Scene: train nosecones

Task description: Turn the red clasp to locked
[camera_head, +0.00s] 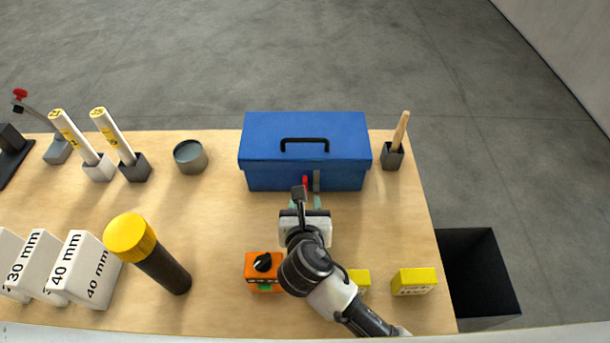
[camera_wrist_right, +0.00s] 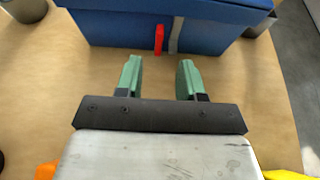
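The blue toolbox (camera_head: 270,178) stands at the back of the table with its lid down and a black handle on top. The red clasp (camera_head: 305,181) is on its front face, upright beside a grey strip (camera_head: 317,180). In the right wrist view the red clasp (camera_wrist_right: 159,39) hangs vertically, left of the grey strip (camera_wrist_right: 176,35). My right gripper (camera_head: 304,203) is in front of the box, pointing at it. Its green fingers (camera_wrist_right: 158,78) are apart with nothing between them, short of the clasp. My left gripper is not in view.
An orange device with a black knob (camera_head: 263,268) and yellow blocks (camera_head: 414,281) lie near the front edge. A black and yellow cylinder (camera_head: 150,255) stands at left. A brush in a holder (camera_head: 394,150) stands right of the box. An open dark bin (camera_head: 478,275) is right of the table.

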